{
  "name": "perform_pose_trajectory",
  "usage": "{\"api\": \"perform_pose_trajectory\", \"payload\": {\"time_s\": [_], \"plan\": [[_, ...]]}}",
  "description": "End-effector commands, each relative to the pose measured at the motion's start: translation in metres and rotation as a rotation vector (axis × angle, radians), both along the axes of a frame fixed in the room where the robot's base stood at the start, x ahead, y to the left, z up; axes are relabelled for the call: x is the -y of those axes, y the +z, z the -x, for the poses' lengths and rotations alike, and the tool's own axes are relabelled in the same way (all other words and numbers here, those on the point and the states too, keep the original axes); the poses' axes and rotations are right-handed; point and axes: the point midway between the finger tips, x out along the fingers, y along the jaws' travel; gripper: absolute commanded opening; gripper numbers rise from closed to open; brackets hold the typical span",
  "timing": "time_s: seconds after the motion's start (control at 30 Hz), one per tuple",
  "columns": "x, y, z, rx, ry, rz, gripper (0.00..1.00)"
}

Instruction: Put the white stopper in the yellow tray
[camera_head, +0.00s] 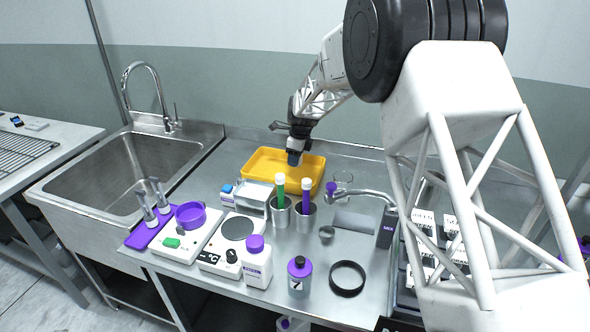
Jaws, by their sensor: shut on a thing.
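The yellow tray (262,168) lies on the steel bench at the back, against the wall. My gripper (294,158) comes down from the arm and points downward over the right part of the tray. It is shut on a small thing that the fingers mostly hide. I cannot make out its colour or shape, and cannot tell whether it touches the tray floor. I cannot clearly pick out a white stopper anywhere else.
Two metal cups with a green tube (280,195) and a purple tube (305,196) stand just in front of the tray. A white device (254,193) is at front left. The sink (140,165) is further left.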

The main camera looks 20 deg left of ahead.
Motion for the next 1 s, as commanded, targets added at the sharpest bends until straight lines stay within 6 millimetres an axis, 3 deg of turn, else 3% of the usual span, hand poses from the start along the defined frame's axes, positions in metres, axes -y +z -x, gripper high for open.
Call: {"api": "perform_pose_trajectory", "payload": {"time_s": [0.37,0.8,1.0], "plan": [[0.0,-0.003,0.0,0.0,0.0,0.0,0.18],[0.0,-0.047,0.0,0.0,0.001,0.0,0.18],[0.0,-0.05,0.0,0.001,0.001,0.0,0.18]]}}
